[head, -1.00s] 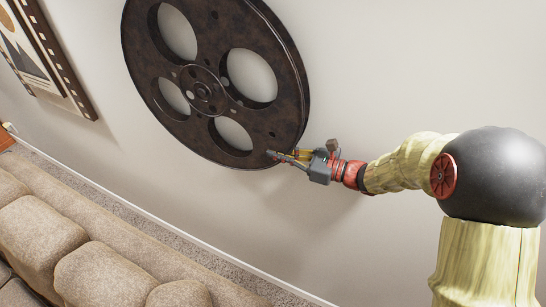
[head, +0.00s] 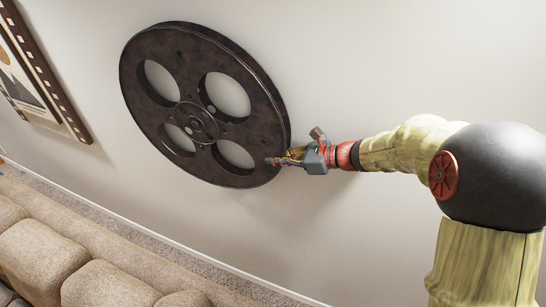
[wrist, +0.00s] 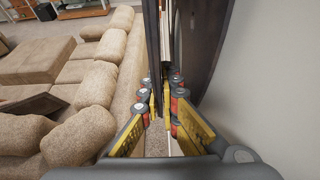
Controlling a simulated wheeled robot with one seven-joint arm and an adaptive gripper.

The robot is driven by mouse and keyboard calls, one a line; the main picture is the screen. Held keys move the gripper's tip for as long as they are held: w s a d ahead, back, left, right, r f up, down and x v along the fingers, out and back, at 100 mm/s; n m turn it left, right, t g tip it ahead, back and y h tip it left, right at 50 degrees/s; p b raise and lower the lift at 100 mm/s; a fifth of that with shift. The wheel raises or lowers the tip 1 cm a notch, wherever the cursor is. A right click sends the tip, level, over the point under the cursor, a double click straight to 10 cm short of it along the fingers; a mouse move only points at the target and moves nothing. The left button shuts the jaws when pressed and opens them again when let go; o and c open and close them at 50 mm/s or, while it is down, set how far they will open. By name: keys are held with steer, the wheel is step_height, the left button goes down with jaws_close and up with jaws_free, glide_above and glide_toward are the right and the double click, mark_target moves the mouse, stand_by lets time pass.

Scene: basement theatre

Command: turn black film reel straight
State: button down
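The black film reel (head: 262,128) hangs on the light wall in the head view, left of my arm. Several round holes surround its hub (head: 196,123). My gripper (head: 282,160) is at the reel's lower right rim. In the wrist view, the reel's dark edge (wrist: 199,42) runs down to between my fingertips (wrist: 161,106). My fingers are close together, with one flange of the reel between them. The gripper looks shut on that rim. The exact contact is partly hidden by the finger pads.
A framed film-strip poster (head: 28,75) hangs on the wall to the left. A beige sofa (head: 45,255) stands below, in front of the wall. It fills the left of the wrist view (wrist: 85,65). The wall right of the reel is bare.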

steer(key=c, duration=2.4)
jaws_free()
steer(key=shift+r, duration=0.15)
steer(key=o, duration=0.3)
steer(key=shift+o, duration=0.2)
steer(key=v, duration=1.2)
